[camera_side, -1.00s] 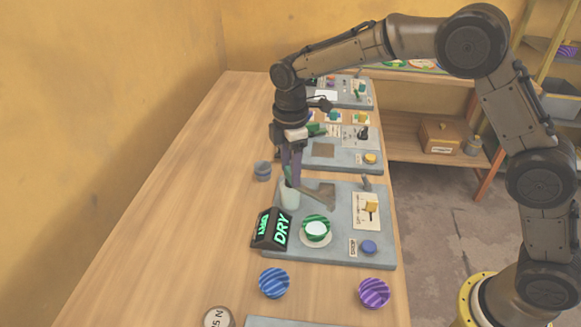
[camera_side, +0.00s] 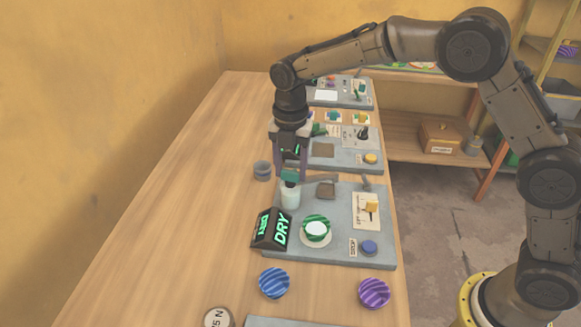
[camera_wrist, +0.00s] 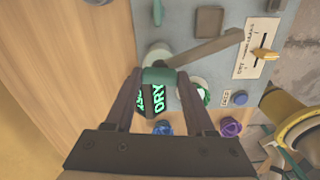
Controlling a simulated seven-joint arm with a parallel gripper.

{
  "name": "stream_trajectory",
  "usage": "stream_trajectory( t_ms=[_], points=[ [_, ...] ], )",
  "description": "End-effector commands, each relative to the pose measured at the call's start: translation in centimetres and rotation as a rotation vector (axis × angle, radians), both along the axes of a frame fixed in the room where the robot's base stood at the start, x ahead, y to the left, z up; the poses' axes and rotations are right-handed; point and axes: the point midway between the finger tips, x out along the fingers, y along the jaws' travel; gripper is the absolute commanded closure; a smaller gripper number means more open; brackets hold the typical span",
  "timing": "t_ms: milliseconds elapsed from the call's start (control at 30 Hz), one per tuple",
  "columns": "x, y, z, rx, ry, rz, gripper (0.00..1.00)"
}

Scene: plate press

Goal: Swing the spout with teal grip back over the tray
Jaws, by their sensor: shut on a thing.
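My gripper (camera_side: 290,176) points down with its fingers on either side of the teal grip (camera_wrist: 160,76) and is shut on it. The grey-brown spout (camera_wrist: 205,47) runs from the teal grip toward the right side of the station board. The small square brown tray (camera_side: 326,190) sits on the board; in the wrist view the tray (camera_wrist: 209,20) lies beside the spout, apart from it. A pale cylindrical jar (camera_side: 290,197) stands just below the teal grip. My fingers hide part of the grip.
A black DRY sign (camera_side: 271,229) stands near the jar. A green striped bowl (camera_side: 316,228), a lever card (camera_side: 366,210) and a blue knob (camera_side: 369,247) are on the board. Blue (camera_side: 273,283) and purple (camera_side: 374,292) striped balls lie in front. The wooden table is clear at left.

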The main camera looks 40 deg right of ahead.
Motion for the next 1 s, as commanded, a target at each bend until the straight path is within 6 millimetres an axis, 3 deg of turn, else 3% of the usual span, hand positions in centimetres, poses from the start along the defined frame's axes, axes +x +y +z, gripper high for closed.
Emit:
stream_trajectory(
  t_ms=[300,867,900,1000],
  points=[
    [0.02,0.04,0.18,0.002,-0.002,0.129,1.0],
    [0.04,0.05,0.19,0.0,-0.004,0.165,1.0],
    [0.04,0.04,0.19,0.0,-0.004,0.165,0.42],
    [0.03,0.04,0.16,0.0,-0.002,0.163,0.24]
  ],
)
